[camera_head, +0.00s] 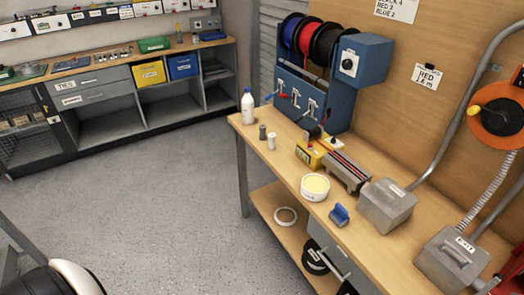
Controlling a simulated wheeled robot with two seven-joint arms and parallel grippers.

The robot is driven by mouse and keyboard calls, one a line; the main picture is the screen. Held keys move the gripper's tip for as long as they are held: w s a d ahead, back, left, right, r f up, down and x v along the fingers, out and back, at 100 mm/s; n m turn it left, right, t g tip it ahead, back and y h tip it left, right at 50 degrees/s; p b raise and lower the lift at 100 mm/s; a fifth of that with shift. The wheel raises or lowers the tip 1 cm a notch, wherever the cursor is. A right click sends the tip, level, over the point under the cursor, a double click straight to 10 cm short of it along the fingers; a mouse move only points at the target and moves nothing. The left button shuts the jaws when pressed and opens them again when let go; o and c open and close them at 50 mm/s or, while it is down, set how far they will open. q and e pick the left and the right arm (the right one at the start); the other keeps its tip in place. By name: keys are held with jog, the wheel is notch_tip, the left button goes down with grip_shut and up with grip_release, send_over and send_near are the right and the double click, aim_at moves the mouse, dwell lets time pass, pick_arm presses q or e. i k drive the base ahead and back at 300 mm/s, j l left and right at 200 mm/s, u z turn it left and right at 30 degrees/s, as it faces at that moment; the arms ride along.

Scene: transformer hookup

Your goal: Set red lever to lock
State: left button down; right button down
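A blue wire rack (340,103) stands at the back of the wooden workbench and carries blue, red (304,38) and black spools. Its lower front panel has a row of pale metal lever fittings (296,98). A small red piece (283,96), which looks like the red lever's handle, shows at the left fitting beside a blue one (270,97). It is too small to tell its setting or read any lock mark. Neither of my grippers is in view, and nothing touches the rack's levers.
The workbench (290,160) holds a white bottle (248,106), small cylinders, a yellow-ended device (309,153), a cream tub (315,187), a blue tool (339,215) and grey boxes (386,205). An orange reel (496,120) hangs at right. The grey floor (150,200) is open at left.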

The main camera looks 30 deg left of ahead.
aim_at(281, 95)
jog(key=k+j+u, duration=0.1)
jog(key=u, duration=0.2)
jog(key=k+j+u, duration=0.1)
jog(key=u, duration=0.15)
jog(key=i+j, duration=0.3)
jog(key=i, duration=0.15)
jog(key=i+j, duration=0.3)
jog(key=i, duration=0.1)
